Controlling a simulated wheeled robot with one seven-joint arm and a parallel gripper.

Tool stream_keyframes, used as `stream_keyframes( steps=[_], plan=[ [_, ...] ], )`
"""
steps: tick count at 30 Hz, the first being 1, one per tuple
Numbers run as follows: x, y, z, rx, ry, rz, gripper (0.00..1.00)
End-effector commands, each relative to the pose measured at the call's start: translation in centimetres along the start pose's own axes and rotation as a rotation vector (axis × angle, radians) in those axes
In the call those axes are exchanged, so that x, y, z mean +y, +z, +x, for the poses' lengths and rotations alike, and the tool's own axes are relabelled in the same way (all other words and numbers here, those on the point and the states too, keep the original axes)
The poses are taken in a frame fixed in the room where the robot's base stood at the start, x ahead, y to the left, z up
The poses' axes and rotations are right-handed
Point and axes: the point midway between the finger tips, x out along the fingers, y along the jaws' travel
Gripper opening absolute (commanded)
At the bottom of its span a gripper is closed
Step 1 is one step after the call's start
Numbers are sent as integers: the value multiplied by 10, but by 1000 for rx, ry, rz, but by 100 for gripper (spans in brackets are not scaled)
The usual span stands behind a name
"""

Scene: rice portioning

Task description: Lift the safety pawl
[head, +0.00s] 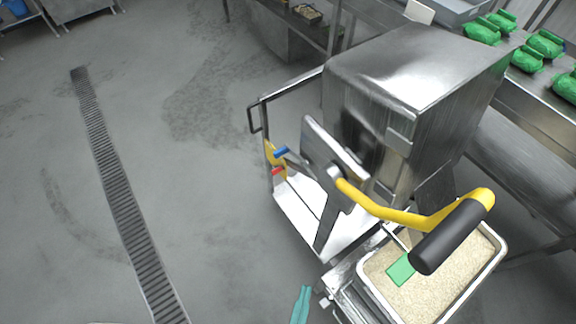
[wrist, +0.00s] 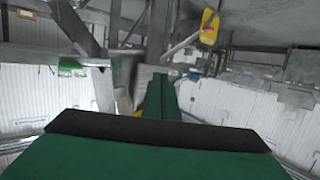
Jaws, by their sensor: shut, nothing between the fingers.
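A steel hopper machine (head: 420,75) stands at the upper right of the head view. On its left side are a blue-tipped part (head: 281,152), a red-tipped part (head: 278,171) and a yellow plate (head: 269,152); I cannot tell surely which is the safety pawl. A yellow lever (head: 385,210) with a black grip (head: 452,237) reaches forward from the machine. My gripper (head: 304,291) shows green at the bottom edge, apart from these parts. In the wrist view its green fingers (wrist: 160,82) are together and empty. A yellow piece (wrist: 209,27) hangs at the top there.
A steel pan of rice (head: 504,250) with a green scoop (head: 401,269) stands below the black grip. Green bags (head: 545,43) lie on a steel counter at the upper right. Open grey floor with a drain grate (head: 112,180) lies to the left.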

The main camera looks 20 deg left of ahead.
Motion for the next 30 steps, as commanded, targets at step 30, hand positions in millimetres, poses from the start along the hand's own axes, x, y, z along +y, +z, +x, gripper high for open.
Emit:
stream_keyframes(
  steps=[30],
  plan=[
    [-5,115,190,755,374,-1785,0]
  ],
)
